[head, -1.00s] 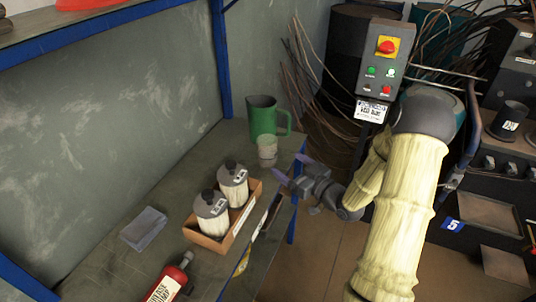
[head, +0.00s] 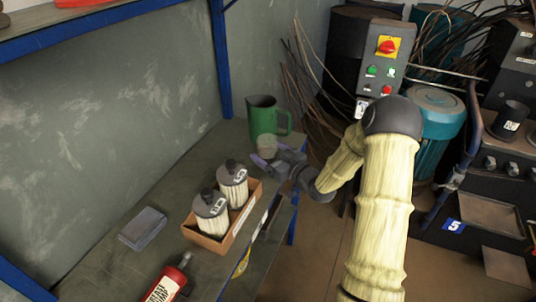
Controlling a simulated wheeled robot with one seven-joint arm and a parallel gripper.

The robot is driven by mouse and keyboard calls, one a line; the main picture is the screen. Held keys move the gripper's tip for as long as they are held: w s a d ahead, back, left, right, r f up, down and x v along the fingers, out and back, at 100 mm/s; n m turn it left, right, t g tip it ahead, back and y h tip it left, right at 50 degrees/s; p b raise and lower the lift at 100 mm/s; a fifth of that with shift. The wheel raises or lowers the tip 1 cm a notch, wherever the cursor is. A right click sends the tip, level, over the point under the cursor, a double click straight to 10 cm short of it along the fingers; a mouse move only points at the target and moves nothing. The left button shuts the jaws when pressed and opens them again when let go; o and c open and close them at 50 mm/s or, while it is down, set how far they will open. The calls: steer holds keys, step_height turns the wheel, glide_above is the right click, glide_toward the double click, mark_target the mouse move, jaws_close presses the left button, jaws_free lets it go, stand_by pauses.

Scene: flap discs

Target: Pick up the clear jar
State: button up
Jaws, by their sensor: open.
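The clear jar (head: 267,144) is a small, pale, see-through container on the grey bench, just in front of the green mug. My gripper (head: 268,153) is open at the jar, reaching in from the right over the bench's edge. One purple-tipped finger shows on the near left side of the jar, and the other shows near its right side. The jar's lower part is partly hidden by the gripper. I cannot tell whether the fingers touch it.
The green mug (head: 262,118) stands close behind the jar. A cardboard box (head: 238,225) with two lidded canisters (head: 211,208) lies in front. A grey block (head: 143,228) and a red bottle (head: 168,284) are further forward. Bare bench lies left of the jar.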

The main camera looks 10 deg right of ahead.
steer(key=shift+x, duration=1.5)
steer(key=shift+f, duration=0.1)
steer(key=c, duration=1.1)
steer(key=shift+r, duration=0.2)
steer(key=shift+c, duration=0.2)
steer(key=shift+r, duration=0.15)
steer(key=p+v, duration=0.1)
steer(key=v, duration=1.7)
